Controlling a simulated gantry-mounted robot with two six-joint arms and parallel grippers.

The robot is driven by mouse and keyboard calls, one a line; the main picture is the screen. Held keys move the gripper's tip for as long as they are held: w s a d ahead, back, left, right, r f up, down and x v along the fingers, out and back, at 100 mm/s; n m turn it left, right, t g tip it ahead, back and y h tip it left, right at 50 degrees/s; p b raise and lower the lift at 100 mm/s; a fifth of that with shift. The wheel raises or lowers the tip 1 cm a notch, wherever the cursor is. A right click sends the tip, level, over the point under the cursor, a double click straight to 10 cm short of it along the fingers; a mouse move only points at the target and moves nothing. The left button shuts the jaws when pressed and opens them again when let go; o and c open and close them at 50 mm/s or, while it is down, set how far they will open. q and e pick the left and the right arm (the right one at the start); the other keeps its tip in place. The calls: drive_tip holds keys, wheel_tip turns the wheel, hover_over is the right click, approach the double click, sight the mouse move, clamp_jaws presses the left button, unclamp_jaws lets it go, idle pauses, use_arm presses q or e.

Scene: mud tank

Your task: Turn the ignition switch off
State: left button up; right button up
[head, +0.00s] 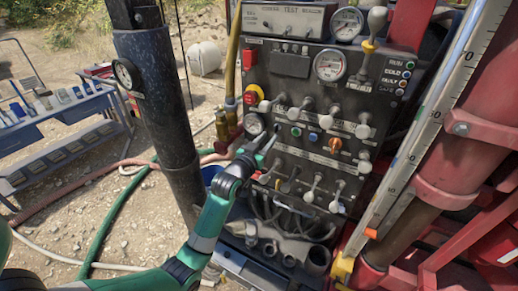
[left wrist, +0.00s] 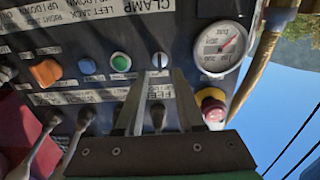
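The control panel (head: 300,100) is dark, with levers, gauges and coloured knobs. My left gripper (head: 272,137) reaches its lower left from below. In the left wrist view my left gripper (left wrist: 160,74) is open, its fingertips close to a small round switch with a pale upright bar (left wrist: 149,62). This is likely the ignition switch, but its label is not readable. The switch lies at the tips, nearer the left finger; contact cannot be told. No grip on it shows. In the head view the gripper hides it. My right gripper is not in view.
Beside the switch sit a green button (left wrist: 121,61), a blue knob (left wrist: 87,66) and an orange knob (left wrist: 45,72). A gauge (left wrist: 219,47) and a red button (left wrist: 212,104) are close on the other side. Several levers (head: 308,104) stick out. Red machinery (head: 470,120) stands at right.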

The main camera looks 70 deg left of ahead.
use_arm(q)
drive_tip(key=v, duration=0.7)
drive_tip(key=shift+s+d, duration=0.15)
drive_tip(key=shift+s, duration=0.1)
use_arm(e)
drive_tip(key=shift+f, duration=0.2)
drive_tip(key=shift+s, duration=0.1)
